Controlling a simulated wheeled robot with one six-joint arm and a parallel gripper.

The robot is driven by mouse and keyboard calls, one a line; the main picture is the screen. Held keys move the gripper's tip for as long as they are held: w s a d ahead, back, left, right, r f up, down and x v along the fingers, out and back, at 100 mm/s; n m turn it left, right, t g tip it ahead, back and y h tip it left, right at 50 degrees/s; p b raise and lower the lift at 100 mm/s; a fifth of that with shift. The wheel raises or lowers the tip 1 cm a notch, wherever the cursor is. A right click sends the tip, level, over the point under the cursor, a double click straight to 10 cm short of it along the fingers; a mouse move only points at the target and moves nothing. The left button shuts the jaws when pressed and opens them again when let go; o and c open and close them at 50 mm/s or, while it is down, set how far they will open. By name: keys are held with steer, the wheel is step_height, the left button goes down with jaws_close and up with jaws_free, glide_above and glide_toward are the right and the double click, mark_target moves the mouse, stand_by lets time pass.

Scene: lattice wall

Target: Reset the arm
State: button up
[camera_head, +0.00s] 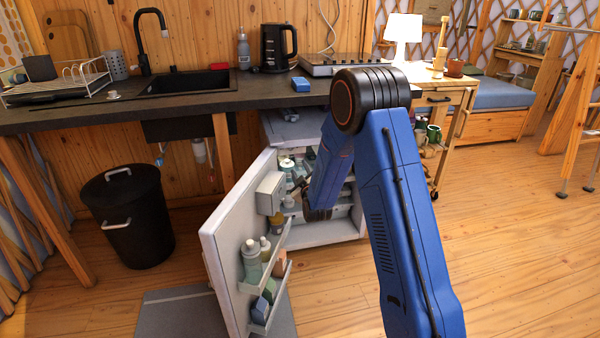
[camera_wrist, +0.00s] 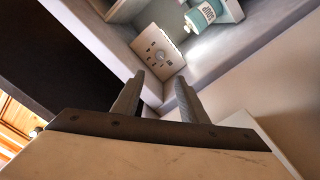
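My blue arm reaches from the lower right up to a black joint and bends down toward the open small fridge (camera_head: 325,235).
The fridge door (camera_head: 222,262) stands open to the left, with bottles in its racks. A black bin (camera_head: 128,215) stands at left. The dark counter (camera_head: 200,98) runs above the fridge, carrying a kettle (camera_head: 278,48).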

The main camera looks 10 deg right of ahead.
stand_by(0.3)
steer(key=s+d+r+m+g, duration=0.2)
steer(key=s+r+g, duration=0.1)
steer(key=s+r, duration=0.55)
steer(key=s+d+r+m+g, duration=0.1)
steer(key=s+r+m+g, duration=0.15)
steer(key=s+r, duration=0.65)
steer(key=s+d+f+m+g, duration=0.1)
steer(key=s+g, duration=0.3)
steer(key=s, duration=1.8)
steer(key=s+d+f+m+g, duration=0.1)
steer(key=s+d+m+g, duration=0.1)
steer(key=s, duration=1.9)
steer(key=shift+s+d+f+m+g, duration=0.2)
steer(key=shift+s+m+g, duration=0.15)
steer(key=shift+g, duration=0.5)
steer(key=shift+w, duration=0.1)
